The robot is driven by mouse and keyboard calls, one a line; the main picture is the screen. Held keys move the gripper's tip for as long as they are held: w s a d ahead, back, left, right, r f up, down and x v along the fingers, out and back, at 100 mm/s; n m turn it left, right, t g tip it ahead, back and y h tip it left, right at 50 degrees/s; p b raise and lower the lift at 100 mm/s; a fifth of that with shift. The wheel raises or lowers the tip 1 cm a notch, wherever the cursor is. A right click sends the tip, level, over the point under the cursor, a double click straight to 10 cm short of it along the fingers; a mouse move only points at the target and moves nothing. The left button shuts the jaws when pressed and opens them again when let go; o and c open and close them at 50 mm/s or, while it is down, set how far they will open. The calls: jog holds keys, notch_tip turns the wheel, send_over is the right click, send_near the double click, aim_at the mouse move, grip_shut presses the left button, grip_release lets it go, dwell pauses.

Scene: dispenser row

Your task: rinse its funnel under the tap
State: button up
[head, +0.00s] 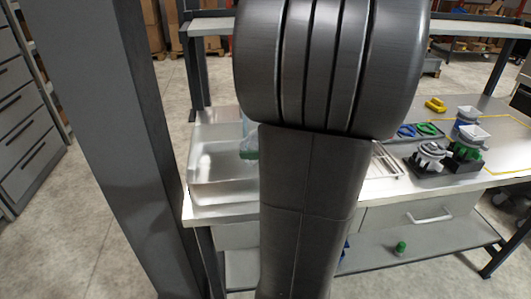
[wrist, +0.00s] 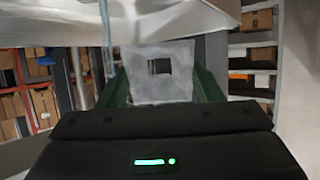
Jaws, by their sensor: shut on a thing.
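My gripper (wrist: 160,88) has green fingers shut on a pale, square funnel (wrist: 183,92) with a dark opening in its middle. A thin pale-blue vertical streak (wrist: 104,35), which looks like running water, shows to the left of the funnel in the wrist view; I cannot tell whether it touches it. In the head view my arm hides most of the gripper; a green part of it (head: 249,155) shows over the metal sink (head: 203,190) at the bench's left end. The tap itself is not clearly visible.
On the bench's right stand a grey dispenser (head: 431,153) with no funnel visible on top, a green one (head: 464,150) and a blue one (head: 462,126), both with white funnels. Blue (head: 406,131) and green (head: 428,129) looped items and a yellow piece (head: 435,105) lie nearby.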

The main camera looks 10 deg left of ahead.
jog(key=w+a+f, duration=0.1)
jog(key=w+a, duration=0.1)
jog(key=w, duration=0.8)
jog(key=shift+w+a+f+p, duration=0.25)
jog(key=shift+a+p, duration=0.1)
jog(key=shift+a, duration=0.05)
jog(key=shift+s, duration=0.15)
dwell(3.1)
jog(key=shift+s+d+r+b, duration=0.35)
jog(key=shift+s+b, duration=0.5)
jog(key=shift+s, duration=0.55)
jog(key=shift+s+d+r+b, duration=0.15)
jog(key=shift+s+d+b, duration=0.35)
jog(key=shift+s+b, duration=0.65)
jog(key=shift+s+d+r+b, duration=0.25)
jog(key=shift+s+d+b, duration=0.25)
jog(key=shift+s, duration=1.15)
jog(key=shift+a, duration=0.1)
